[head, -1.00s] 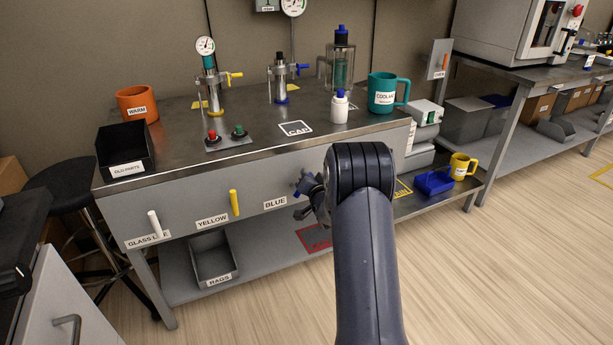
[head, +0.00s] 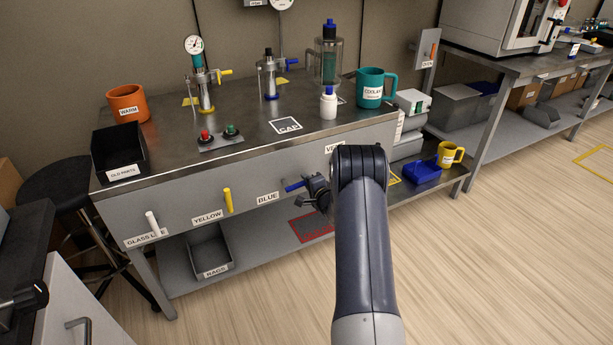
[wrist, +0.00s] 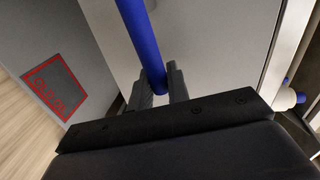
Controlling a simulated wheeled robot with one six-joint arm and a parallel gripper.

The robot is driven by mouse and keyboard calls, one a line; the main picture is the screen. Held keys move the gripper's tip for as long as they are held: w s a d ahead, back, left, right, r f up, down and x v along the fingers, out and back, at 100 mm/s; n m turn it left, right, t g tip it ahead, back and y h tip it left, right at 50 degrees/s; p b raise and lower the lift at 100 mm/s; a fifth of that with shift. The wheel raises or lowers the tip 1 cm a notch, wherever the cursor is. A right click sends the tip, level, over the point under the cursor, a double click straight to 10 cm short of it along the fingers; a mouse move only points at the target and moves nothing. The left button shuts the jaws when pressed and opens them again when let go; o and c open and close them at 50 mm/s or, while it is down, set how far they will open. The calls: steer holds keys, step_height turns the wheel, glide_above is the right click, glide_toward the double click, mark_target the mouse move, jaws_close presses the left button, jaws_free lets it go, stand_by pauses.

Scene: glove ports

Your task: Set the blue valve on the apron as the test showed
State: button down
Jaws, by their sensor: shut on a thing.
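The blue valve (head: 293,187) is a blue lever on the apron, the grey front panel (head: 180,212) of the bench, right of the BLUE label (head: 268,198). It lies nearly level, its visible end pointing left. My gripper (head: 309,187) is shut on its right part, which the jaws partly hide. In the wrist view the blue lever (wrist: 142,38) runs between the two fingers (wrist: 161,85). The yellow valve (head: 228,200) and the white valve (head: 152,224) stand nearly upright on the same panel.
My arm hides the panel's right part. A red-framed mark (head: 312,229) is on the lower shelf.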

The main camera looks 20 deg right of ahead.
steer(key=shift+f+m, duration=0.3)
steer(key=shift+m, duration=0.2)
steer(key=c, duration=1.4)
jaws_free()
steer(key=shift+f, duration=0.1)
steer(key=s+r+p, duration=0.2)
steer(key=s, duration=0.8)
steer(key=shift+s+d, duration=0.25)
steer(key=w, duration=0.3)
steer(key=w+f+b, duration=0.1)
steer(key=w, duration=0.3)
steer(key=w+f, duration=0.1)
steer(key=w, duration=0.2)
steer(key=shift+w+a+b, duration=0.25)
steer(key=shift+w+b, duration=0.05)
steer(key=shift+w, duration=0.05)
